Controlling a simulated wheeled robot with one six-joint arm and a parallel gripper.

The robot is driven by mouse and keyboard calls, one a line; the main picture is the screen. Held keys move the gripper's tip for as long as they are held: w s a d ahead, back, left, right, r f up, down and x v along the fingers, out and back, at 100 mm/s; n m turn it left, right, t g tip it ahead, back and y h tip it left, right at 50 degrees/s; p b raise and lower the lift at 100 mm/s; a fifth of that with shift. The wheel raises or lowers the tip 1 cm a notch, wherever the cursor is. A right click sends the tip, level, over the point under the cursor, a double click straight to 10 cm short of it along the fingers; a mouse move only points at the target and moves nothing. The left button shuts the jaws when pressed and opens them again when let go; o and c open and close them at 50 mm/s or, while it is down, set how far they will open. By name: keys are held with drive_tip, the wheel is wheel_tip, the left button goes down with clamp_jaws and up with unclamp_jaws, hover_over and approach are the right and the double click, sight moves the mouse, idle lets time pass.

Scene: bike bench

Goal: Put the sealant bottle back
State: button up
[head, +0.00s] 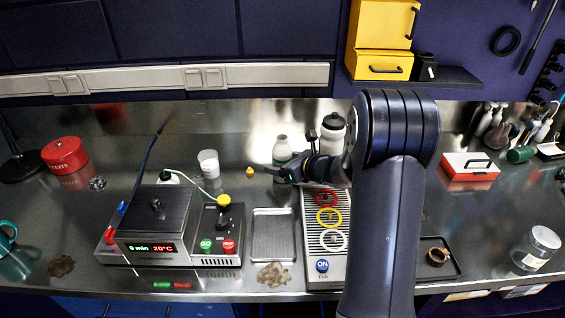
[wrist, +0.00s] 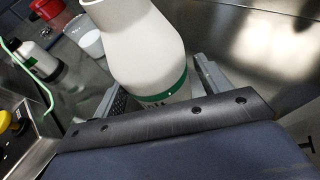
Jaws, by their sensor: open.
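A white bottle with a green band (wrist: 140,45), which looks like the sealant bottle, stands upright on the steel bench. In the head view the bottle (head: 282,150) is at the back, behind my gripper (head: 284,172). In the wrist view my gripper (wrist: 160,88) is open, with one finger on each side of the bottle's lower part. I cannot tell whether either finger touches it. The label below the green band is mostly hidden by the gripper body.
A white cup (head: 208,163) and a machine with a green tube (head: 155,225) are to the left. An empty metal tray (head: 273,236) and a fan panel with colored rings (head: 327,262) lie in front.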

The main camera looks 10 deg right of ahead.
drive_tip(key=b+v, duration=0.1)
drive_tip(key=v, duration=1.1)
drive_tip(key=x, duration=1.2)
drive_tip(key=shift+w+a+f, duration=0.1)
drive_tip(key=shift+w+f, duration=0.05)
drive_tip(key=shift+f, duration=0.3)
drive_tip(key=shift+r+p, duration=0.55)
drive_tip(key=shift+r, duration=0.65)
drive_tip(key=shift+f, duration=0.1)
